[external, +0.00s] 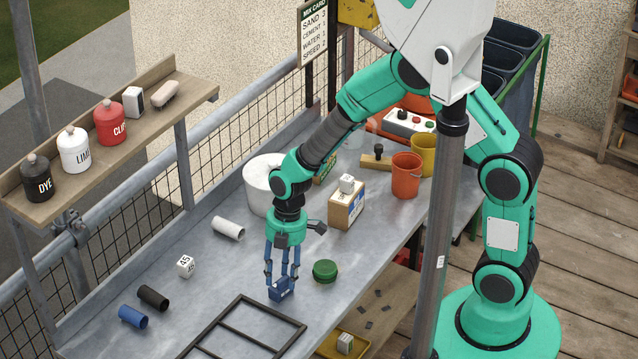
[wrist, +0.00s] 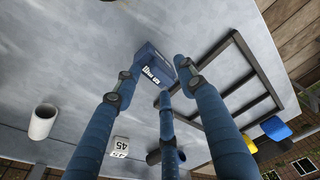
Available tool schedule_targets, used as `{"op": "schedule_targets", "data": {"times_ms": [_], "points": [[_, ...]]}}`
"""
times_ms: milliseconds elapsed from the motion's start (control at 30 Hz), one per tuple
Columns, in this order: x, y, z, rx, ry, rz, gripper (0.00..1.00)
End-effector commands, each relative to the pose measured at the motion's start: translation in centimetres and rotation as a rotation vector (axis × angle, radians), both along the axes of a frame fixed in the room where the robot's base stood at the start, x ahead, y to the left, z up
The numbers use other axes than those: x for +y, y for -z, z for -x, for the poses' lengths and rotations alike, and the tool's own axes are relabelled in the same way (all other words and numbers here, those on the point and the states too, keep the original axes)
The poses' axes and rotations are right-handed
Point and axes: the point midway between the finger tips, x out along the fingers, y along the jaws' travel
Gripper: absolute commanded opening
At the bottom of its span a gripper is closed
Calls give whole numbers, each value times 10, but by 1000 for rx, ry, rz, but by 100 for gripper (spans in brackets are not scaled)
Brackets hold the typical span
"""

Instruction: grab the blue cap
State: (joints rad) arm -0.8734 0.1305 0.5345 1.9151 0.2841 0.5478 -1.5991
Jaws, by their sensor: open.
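A small blue tube-like piece (external: 133,316) lies on its side at the near left of the metal bench in the external view; it may be the blue cap. My three-fingered gripper (external: 281,276) points down, well to its right, with its fingers spread. A dark blue box with a white label (external: 282,292) sits right below the fingertips. In the wrist view this box (wrist: 152,62) shows just beyond the open fingers (wrist: 158,82); I cannot tell if they touch it. Nothing is clearly held.
A black tube (external: 153,297) lies beside the blue piece. A white numbered cube (external: 185,265) and white tube (external: 228,228) lie behind. A dark frame (external: 245,330) lies in front. A green round item (external: 325,271) and cardboard box (external: 346,207) stand right of my gripper.

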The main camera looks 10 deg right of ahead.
Motion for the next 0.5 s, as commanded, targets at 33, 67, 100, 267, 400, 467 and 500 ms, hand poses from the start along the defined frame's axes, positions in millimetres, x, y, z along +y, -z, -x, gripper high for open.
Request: {"op": "schedule_targets", "data": {"times_ms": [33,67,100,267,400,467,500], "points": [[0,0,0,0,0,0,41],[0,0,0,0,0,0,41],[0,-1,0,0,0,0,41],[0,-1,0,0,0,0,41],[0,-1,0,0,0,0,41],[0,-1,0,0,0,0,37],[0,-1,0,0,0,0,29]]}}
